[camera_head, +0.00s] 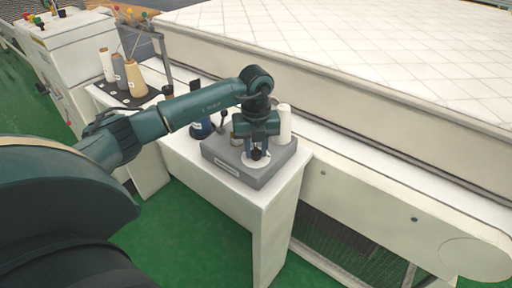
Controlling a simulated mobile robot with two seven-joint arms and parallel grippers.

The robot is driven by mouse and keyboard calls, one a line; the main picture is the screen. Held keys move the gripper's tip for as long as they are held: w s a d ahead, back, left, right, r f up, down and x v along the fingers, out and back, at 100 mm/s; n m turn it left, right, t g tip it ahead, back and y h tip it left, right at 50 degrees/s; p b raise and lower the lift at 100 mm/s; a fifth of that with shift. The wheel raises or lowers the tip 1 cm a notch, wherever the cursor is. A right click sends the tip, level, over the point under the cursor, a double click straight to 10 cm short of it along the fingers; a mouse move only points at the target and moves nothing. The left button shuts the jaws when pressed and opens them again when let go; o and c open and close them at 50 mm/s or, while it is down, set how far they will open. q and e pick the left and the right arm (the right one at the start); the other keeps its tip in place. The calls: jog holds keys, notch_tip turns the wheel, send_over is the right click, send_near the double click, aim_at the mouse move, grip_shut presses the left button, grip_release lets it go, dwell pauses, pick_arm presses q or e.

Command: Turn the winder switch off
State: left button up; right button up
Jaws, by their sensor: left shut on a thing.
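The winder has a grey box base (229,166) and stands on the white table. A white spool (285,124) stands on the base at its back right. My left gripper (257,156) points down over the front of the base and is shut on a small dark knob, which looks like the winder switch. The fingers hide most of the knob, so I cannot tell which way it is set. My right gripper is not in view.
The white table (270,195) stands against a long white machine frame with a quilted mattress surface (400,50) behind it. Several thread cones (135,76) stand on a dark mat at the left. A dark blue item (201,127) stands beside the winder. Green floor lies in front.

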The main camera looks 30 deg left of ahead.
aim_at(256, 148)
pick_arm(q)
jog(key=shift+w+r, duration=0.1)
jog(key=o, duration=1)
notch_tip(256, 148, up, 13)
jog(key=b, duration=0.1)
jog(key=shift+b, duration=0.3)
